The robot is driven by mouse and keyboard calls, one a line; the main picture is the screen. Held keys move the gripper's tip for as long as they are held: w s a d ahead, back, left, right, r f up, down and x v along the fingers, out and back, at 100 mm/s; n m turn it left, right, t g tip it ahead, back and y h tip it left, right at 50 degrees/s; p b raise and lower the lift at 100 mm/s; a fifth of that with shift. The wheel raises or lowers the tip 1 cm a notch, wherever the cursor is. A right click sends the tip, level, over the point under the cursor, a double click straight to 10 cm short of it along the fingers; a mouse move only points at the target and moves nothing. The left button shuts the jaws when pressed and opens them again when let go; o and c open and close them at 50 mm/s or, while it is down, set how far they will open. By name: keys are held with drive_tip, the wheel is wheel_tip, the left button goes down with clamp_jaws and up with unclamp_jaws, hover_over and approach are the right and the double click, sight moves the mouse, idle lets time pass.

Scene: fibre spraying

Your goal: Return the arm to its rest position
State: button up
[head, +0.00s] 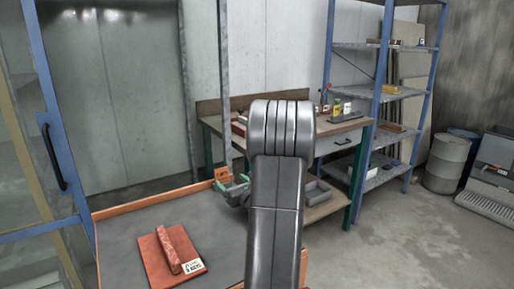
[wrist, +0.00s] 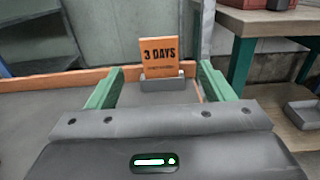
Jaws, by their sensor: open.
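My arm (head: 275,200) rises through the middle of the head view and hides part of the table behind it. My gripper (head: 232,182) is near the table's far right corner. In the wrist view my gripper (wrist: 161,69) has its two green fingers spread wide, with nothing held between them. An orange card reading "3 DAYS" (wrist: 160,52) stands in a small grey holder (wrist: 168,84) beyond the fingers, and shows between them. The card (head: 221,173) also shows just beyond the gripper in the head view.
A grey-topped table with an orange rim (head: 130,230) holds a red-brown plate with a handle and white label (head: 170,255). A workbench (head: 345,125) with bottles and blue shelving (head: 385,95) stand behind. A blue-framed door (head: 55,120) is at left.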

sight(222, 171)
drive_tip(key=x, duration=1)
drive_tip(key=shift+w+a, duration=0.25)
drive_tip(key=shift+s+d+r+p, duration=0.1)
drive_tip(key=shift+r+p, duration=0.25)
drive_tip(key=shift+p, duration=0.15)
